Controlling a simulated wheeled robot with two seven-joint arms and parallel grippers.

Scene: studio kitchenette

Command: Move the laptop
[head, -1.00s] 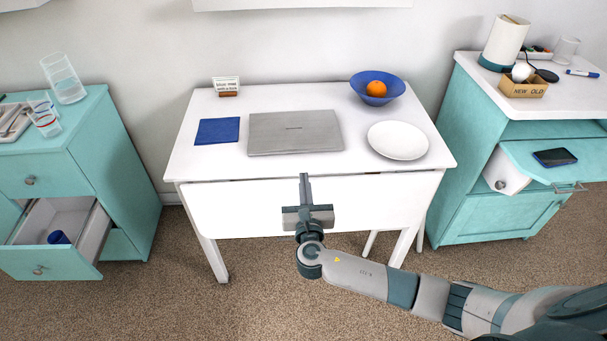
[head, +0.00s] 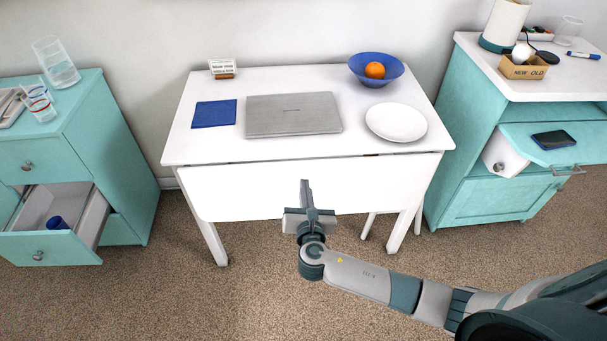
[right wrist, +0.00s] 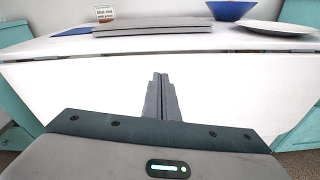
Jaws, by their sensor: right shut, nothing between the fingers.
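The laptop (head: 292,115) is grey and closed, lying flat on the white table (head: 330,82) between a blue napkin and a white plate. In the right wrist view the laptop (right wrist: 152,27) lies ahead, near the top of the picture. My right gripper (head: 304,184) is shut and empty, in front of the table's near drop leaf and apart from the laptop. Its closed fingers (right wrist: 161,84) also show in the right wrist view. My left gripper is not in view.
The blue napkin (head: 214,113) lies left of the laptop, the plate (head: 396,122) right of it. A blue bowl (head: 361,78) with an orange (head: 375,70) and a small sign (head: 222,68) stand behind. Open drawers (head: 92,216) (head: 560,144) jut out at both sides.

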